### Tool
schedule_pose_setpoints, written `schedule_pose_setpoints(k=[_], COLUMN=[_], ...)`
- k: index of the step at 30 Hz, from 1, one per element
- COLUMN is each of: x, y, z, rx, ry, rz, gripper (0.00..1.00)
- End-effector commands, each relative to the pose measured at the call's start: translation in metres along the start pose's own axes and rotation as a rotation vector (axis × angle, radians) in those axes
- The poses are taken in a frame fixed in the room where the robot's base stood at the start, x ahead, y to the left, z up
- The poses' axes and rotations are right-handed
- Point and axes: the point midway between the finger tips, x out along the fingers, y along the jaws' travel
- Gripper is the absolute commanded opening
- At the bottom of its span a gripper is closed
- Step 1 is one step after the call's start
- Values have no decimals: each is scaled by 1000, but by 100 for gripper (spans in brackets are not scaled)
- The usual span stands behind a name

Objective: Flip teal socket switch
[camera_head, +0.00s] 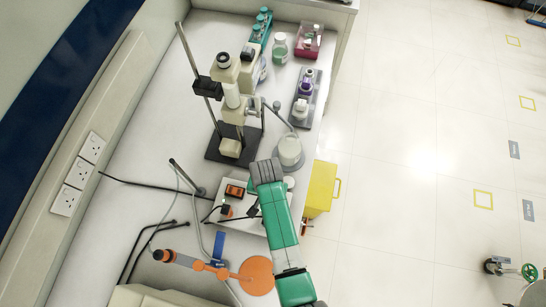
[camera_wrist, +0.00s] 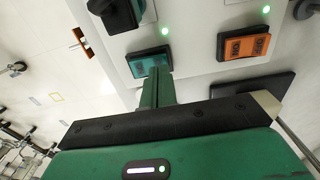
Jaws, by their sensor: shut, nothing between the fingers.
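The teal socket switch (camera_wrist: 148,62) is a dark-framed rocker on a pale socket panel (camera_wrist: 192,66) in the wrist view. My gripper (camera_wrist: 158,74) is shut and empty; its closed green fingers reach up to the lower edge of the teal switch. Whether the fingertips touch the switch or stop just short of it, I cannot tell. A green lamp (camera_wrist: 165,30) glows above the switch.
An orange switch (camera_wrist: 243,46) sits right of the teal one, with a lit green lamp (camera_wrist: 266,10) above. A black plug (camera_wrist: 118,15) is close by at upper left. In the head view, a yellow box (camera_head: 321,188), a microscope-like stand (camera_head: 230,150) and loose cables surround the socket box.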

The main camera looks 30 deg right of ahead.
Motion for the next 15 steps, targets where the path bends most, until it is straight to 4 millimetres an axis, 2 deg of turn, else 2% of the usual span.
schedule_pose_setpoints(k=[15], x=[8], y=[0], z=[0], rx=[0], ry=[0], rz=[0], gripper=[0])
